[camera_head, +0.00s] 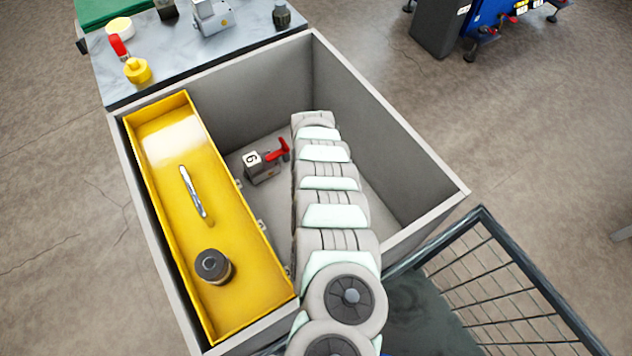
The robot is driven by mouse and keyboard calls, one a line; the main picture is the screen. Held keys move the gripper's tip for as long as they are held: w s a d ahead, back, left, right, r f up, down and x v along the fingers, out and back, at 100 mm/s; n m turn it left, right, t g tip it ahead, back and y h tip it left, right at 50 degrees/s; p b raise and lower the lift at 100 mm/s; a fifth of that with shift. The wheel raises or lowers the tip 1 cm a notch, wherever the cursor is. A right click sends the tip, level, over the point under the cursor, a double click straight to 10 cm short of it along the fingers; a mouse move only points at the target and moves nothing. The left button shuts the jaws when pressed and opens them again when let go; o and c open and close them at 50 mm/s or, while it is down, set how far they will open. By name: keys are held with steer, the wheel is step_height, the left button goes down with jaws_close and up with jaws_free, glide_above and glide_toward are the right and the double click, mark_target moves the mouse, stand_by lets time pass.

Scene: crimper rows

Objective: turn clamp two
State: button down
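One grey clamp (262,170) with a red handle stands on the floor of the deep grey bin, left of my arm. Its white label carries a single digit that looks like a 6 or a 9. No clamp that I can read as number two shows. Small pale parts (262,226) peek out along the right edge of the yellow tray, mostly covered. My arm reaches down into the bin from the bottom of the picture. My gripper is hidden beyond the arm's far end, so its fingers and anything between them do not show.
The yellow tray (171,212) with a handle and a dark knob covers the bin's left side. Bin walls (390,125) rise around my arm. A bench (175,55) with small devices stands at the back. A wire-mesh frame (500,280) is at lower right.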

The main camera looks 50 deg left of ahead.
stand_by(0.3)
steer(key=c, duration=1.4)
jaws_free()
steer(key=shift+c, duration=0.2)
steer(key=shift+r, duration=0.1)
step_height(320, 180, up, 11)
steer(key=p, duration=0.4)
